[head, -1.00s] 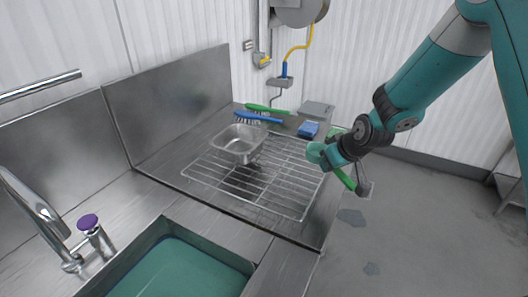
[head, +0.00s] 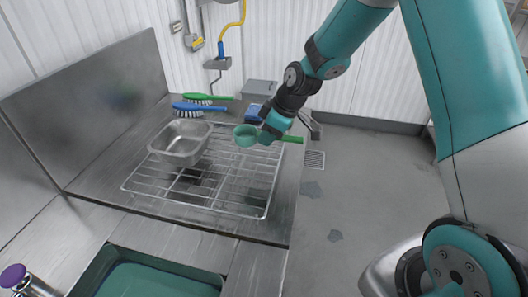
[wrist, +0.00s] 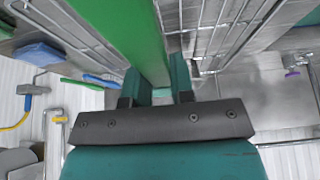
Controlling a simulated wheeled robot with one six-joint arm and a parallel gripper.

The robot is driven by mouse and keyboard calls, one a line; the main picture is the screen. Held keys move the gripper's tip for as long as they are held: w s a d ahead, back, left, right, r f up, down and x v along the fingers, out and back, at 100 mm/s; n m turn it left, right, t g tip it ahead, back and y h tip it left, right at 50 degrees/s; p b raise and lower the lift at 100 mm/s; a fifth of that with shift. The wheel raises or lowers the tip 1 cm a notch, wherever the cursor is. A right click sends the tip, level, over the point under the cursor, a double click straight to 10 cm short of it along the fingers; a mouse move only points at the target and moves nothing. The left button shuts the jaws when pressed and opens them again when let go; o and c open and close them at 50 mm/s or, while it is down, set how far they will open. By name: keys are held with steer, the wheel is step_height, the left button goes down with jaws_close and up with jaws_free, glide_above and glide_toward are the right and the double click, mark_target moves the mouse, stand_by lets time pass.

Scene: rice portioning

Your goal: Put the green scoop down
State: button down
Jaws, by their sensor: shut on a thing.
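The green scoop (head: 246,135) is in my gripper (head: 274,131), over the right part of the wire rack (head: 197,203) in the head view. Its round cup is to the left of my gripper and its green handle sticks out to the right. In the wrist view the green handle (wrist: 128,38) runs between the two fingers of my gripper (wrist: 158,88), which is shut on it. The cup is not clearly seen in the wrist view. I cannot tell whether the scoop touches the rack.
A steel pan (head: 180,143) stands on the rack's left back. A green brush (head: 207,97), a blue brush (head: 200,108) and a blue block (head: 254,113) lie behind. The rack's front is clear. A sink (head: 150,274) is in front; the counter's right edge drops to the floor.

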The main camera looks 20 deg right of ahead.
mark_target(286, 137)
step_height(286, 137, down, 7)
steer(key=shift+f+p, duration=0.2)
steer(key=shift+p, duration=0.4)
steer(key=c, duration=1)
jaws_free()
steer(key=b+v, duration=0.2)
steer(key=v, duration=0.9)
steer(key=shift+s+d+r, duration=0.1)
steer(key=shift+d+r, duration=0.05)
steer(key=shift+r, duration=0.2)
steer(key=s+a+r+m+g, duration=0.1)
steer(key=s+a+r, duration=0.7)
steer(key=s, duration=0.1)
steer(key=s+a+r+m, duration=0.1)
steer(key=s, duration=0.4)
steer(key=s+a+r+m+g, duration=0.1)
steer(key=s+a, duration=0.1)
steer(key=s, duration=0.4)
steer(key=s+a+r+g, duration=0.1)
steer(key=s+a+r, duration=0.1)
steer(key=s, duration=0.4)
steer(key=shift+s+m, duration=0.25)
steer(key=shift+m, duration=0.15)
